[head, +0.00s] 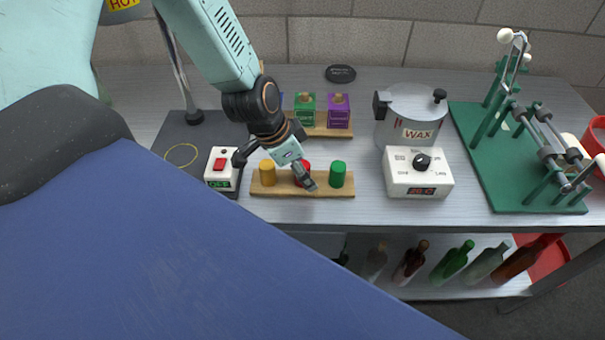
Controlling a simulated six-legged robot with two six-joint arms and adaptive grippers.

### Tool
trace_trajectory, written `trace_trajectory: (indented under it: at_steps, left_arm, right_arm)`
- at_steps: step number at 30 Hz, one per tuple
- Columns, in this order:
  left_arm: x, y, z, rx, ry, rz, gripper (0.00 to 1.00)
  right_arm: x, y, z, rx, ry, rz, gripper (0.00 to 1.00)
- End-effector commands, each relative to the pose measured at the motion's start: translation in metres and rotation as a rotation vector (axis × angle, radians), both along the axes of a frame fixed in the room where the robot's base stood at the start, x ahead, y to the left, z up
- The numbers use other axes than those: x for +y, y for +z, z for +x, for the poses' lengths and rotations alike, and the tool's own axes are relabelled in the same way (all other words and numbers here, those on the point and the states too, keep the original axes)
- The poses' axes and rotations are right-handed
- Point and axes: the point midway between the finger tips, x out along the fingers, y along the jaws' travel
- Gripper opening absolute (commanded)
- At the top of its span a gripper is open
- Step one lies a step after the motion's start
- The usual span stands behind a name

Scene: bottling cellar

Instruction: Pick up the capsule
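Three capsules stand in a row on a light wooden strip (325,190) near the bench's front edge. They are a yellow capsule (267,172), a red capsule (304,168) and a green capsule (338,174). My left gripper (274,172) is over the left part of this strip. Its fingers look spread, one toward the white switch box and one in front of the red capsule, partly hiding it. Nothing shows held between them. I cannot tell whether a finger touches a capsule. My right gripper is not in view.
Behind stand a green box (304,108) and a purple box (338,112). A wax pot (412,110) and white control box (418,174) are to the right, then a green-based rack (475,180). A white switch box (222,170) stands left. Bottles (452,262) lie on the shelf below.

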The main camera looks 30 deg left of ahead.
Motion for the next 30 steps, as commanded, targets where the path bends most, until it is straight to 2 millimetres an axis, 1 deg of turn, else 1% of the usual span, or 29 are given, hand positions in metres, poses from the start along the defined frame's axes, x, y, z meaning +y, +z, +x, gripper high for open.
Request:
trace_trajectory:
  at_steps: [4, 16, 18, 26, 30]
  left_arm:
    - [0.0004, 0.0008, 0.0011, -0.001, 0.000, 0.001, 0.62]
    - [0.0009, 0.0006, 0.0015, 0.000, 0.000, 0.000, 0.28]
    - [0.0009, 0.0006, 0.0015, 0.000, 0.000, 0.000, 0.26]
    - [0.0009, 0.0008, 0.0015, 0.000, 0.001, 0.000, 0.26]
    - [0.0010, 0.0054, 0.0016, 0.000, 0.001, 0.000, 0.26]
  right_arm:
    - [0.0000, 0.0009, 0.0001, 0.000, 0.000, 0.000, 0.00]
    - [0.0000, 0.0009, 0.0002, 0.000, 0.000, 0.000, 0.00]
    - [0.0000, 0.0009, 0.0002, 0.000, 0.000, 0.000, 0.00]
    - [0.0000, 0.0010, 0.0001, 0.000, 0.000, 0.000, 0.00]
    - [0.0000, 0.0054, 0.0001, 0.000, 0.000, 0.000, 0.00]
